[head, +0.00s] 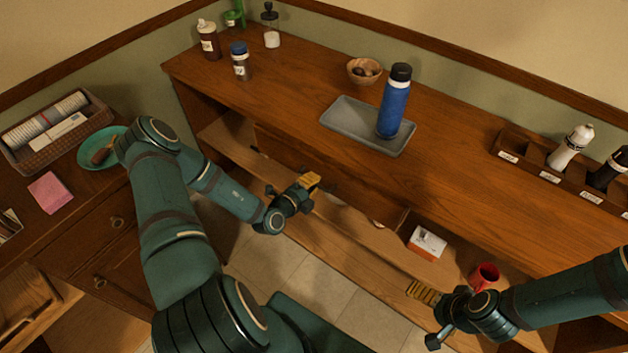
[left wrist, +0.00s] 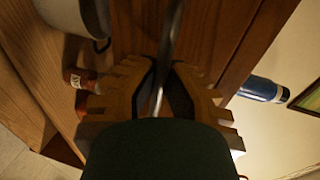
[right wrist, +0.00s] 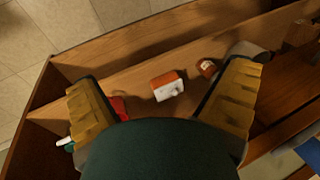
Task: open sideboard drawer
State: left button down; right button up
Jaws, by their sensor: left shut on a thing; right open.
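The wooden sideboard (head: 235,97) runs across the head view. Its drawer front (head: 282,150) is in the middle, under the top, and looks about flush with the sideboard; it also shows in the left wrist view (left wrist: 205,35). My left gripper (head: 310,180) is at this front. In the left wrist view its fingers (left wrist: 160,95) are shut on a metal bar handle (left wrist: 168,50), which the gripper hides in the head view. My right gripper (head: 422,292) is open and empty, in front of the sideboard's right open shelf; its spread fingers also show in the right wrist view (right wrist: 160,105).
A blue bottle (head: 394,108) stands on a grey tray (head: 340,121) on top. A red mug (head: 484,277) and a red-white box (head: 427,241) are on the right shelf near my right gripper. A metal pot (left wrist: 65,15) is on the shelf below. Tiled floor (head: 300,280) is clear.

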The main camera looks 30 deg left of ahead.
pick_arm(q)
jog(key=f+p+v, duration=0.2)
jog(key=v, duration=0.9)
jog(key=s+f+p+v, duration=0.1)
jog(key=f+p+v, duration=0.1)
jog(key=v, duration=1)
jog(key=shift+a+f, duration=0.2)
jog(key=shift+f, duration=0.15)
pick_arm(e)
jog(key=shift+t, duration=0.3)
jog(key=shift+w+d+r, duration=0.1)
jog(key=shift+w+r, duration=0.15)
jog(key=shift+r, duration=0.55)
jog(key=shift+w+r, duration=0.25)
jog(key=shift+r, duration=0.5)
jog(key=shift+w+d+r, duration=0.1)
jog(key=shift+w+r, duration=0.15)
jog(key=shift+r, duration=0.55)
pick_arm(q)
jog(key=shift+w, duration=0.15)
jog(key=c, duration=1)
grip_release()
jog(key=v, duration=1.2)
jog(key=shift+a, duration=0.1)
